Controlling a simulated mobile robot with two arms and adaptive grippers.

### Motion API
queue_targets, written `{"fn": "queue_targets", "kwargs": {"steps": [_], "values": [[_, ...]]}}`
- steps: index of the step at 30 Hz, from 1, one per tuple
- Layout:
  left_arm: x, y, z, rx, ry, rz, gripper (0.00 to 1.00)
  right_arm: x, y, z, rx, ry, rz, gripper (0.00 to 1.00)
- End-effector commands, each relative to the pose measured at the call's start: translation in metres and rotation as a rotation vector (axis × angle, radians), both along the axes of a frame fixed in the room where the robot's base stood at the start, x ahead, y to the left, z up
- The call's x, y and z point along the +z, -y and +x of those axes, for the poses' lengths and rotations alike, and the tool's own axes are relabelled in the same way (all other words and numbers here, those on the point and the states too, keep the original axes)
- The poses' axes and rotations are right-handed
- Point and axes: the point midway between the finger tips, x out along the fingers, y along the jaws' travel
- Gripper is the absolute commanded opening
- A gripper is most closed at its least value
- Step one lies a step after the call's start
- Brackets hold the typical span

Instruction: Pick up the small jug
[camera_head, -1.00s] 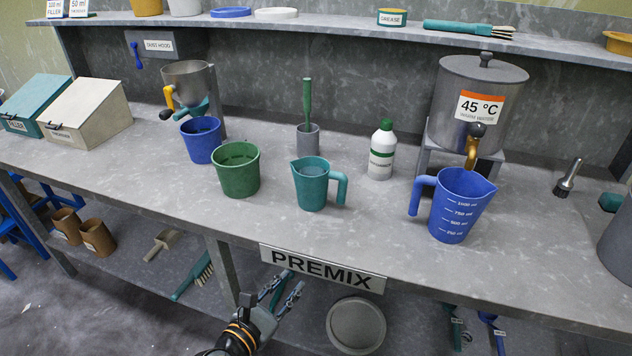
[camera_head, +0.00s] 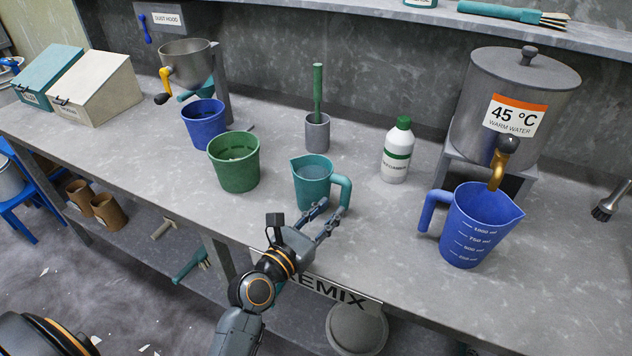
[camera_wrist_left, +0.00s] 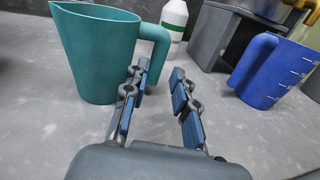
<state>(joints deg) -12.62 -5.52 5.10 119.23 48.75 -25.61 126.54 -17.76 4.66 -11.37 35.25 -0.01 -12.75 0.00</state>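The small jug (camera_head: 312,184) is teal, with a spout on its left and a handle on its right. It stands upright on the bench and also shows in the left wrist view (camera_wrist_left: 98,58). My left gripper (camera_head: 327,215) is open and empty just in front of the jug's handle. In the left wrist view its two fingers (camera_wrist_left: 160,88) are spread apart, with the left finger close to the handle (camera_wrist_left: 160,48). I cannot tell whether it touches. My right gripper is not in view.
A larger blue jug (camera_head: 470,228) stands to the right under the warm water tap. A white bottle with a green cap (camera_head: 396,155) is behind and right. A green pail (camera_head: 234,165) and a blue pail (camera_head: 204,126) are on the left. The bench front between the jugs is clear.

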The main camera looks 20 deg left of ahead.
Motion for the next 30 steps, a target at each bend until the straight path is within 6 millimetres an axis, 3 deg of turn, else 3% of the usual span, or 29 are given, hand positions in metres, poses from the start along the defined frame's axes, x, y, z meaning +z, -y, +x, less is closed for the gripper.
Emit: {"fn": "queue_targets", "kwargs": {"steps": [5, 12, 18, 26, 27, 30], "values": [[0.0, 0.005, 0.02, -0.001, 0.0, 0.0, 0.27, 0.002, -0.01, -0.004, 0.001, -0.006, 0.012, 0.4], [0.002, 0.009, 0.044, -0.001, 0.001, 0.002, 0.27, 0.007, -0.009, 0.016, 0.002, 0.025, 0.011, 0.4], [0.002, 0.014, 0.07, -0.001, 0.0, 0.002, 0.27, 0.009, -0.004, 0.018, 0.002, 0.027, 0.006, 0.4], [0.001, 0.015, 0.073, 0.0, -0.001, 0.001, 0.27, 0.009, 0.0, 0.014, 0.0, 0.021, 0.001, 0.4], [0.001, 0.015, 0.073, 0.0, -0.001, 0.001, 0.25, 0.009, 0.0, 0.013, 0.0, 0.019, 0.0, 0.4], [0.001, 0.015, 0.073, 0.0, -0.001, 0.001, 0.05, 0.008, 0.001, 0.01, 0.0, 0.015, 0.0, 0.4]]}}
